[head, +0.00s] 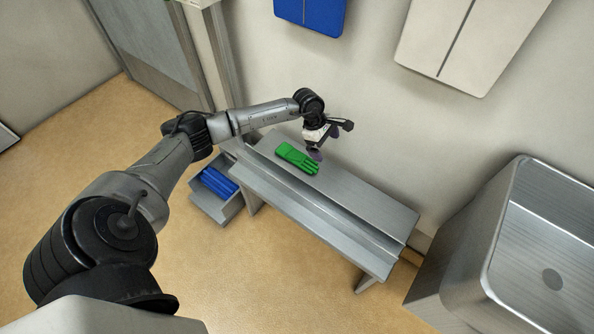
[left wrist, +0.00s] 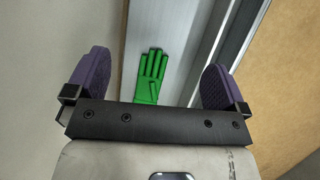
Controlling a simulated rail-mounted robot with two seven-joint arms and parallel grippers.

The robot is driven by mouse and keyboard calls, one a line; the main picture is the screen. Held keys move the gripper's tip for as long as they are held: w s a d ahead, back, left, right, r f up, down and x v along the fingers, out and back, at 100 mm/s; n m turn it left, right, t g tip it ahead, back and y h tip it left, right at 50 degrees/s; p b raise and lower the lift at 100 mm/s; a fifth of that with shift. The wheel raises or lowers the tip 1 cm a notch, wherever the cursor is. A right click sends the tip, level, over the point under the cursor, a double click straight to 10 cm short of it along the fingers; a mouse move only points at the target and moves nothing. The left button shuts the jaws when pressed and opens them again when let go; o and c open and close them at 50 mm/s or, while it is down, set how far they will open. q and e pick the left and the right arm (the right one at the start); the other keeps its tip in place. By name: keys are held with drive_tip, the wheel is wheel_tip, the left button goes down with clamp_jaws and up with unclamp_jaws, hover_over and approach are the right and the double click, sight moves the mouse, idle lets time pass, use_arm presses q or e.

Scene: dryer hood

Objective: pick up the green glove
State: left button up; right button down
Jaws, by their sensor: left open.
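The green glove (head: 297,158) lies flat on the grey metal bench (head: 340,200), toward the bench's far left end. My left gripper (head: 315,153) hovers above the bench, just right of and over the glove. In the left wrist view the glove (left wrist: 152,78) shows between the two purple fingers of the gripper (left wrist: 158,82), which are wide apart and empty. The glove's fingers point up in that view, and its cuff end is partly hidden by the gripper body. My right gripper is not in view.
An open grey drawer or bin (head: 217,192) with blue items stands on the floor left of the bench. A metal sink (head: 545,250) is at the right. Blue (head: 311,12) and white (head: 470,40) wall units hang behind. The rest of the bench top is bare.

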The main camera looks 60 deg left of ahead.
use_arm(q)
drive_tip(key=s+a+f+g+y+b, duration=0.3)
drive_tip(key=a+b, duration=0.1)
drive_tip(key=a, duration=0.6)
drive_tip(key=b, duration=0.5)
hover_over(297, 156)
drive_tip(key=shift+y, duration=0.3)
wheel_tip(297, 156, down, 9)
drive_tip(key=shift+w+r, duration=0.1)
drive_tip(key=shift+r, duration=0.1)
wheel_tip(297, 156, down, 5)
drive_tip(key=b, duration=0.4)
drive_tip(key=shift+f, duration=0.1)
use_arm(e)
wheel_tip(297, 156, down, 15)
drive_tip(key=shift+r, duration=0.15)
use_arm(q)
drive_tip(key=shift+c, duration=0.2)
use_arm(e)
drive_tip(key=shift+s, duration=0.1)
use_arm(q)
drive_tip(key=shift+c, duration=0.7)
drive_tip(key=c, duration=0.8)
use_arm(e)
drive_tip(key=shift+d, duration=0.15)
use_arm(q)
drive_tip(key=shift+r, duration=0.2)
drive_tip(key=shift+c, duration=0.2)
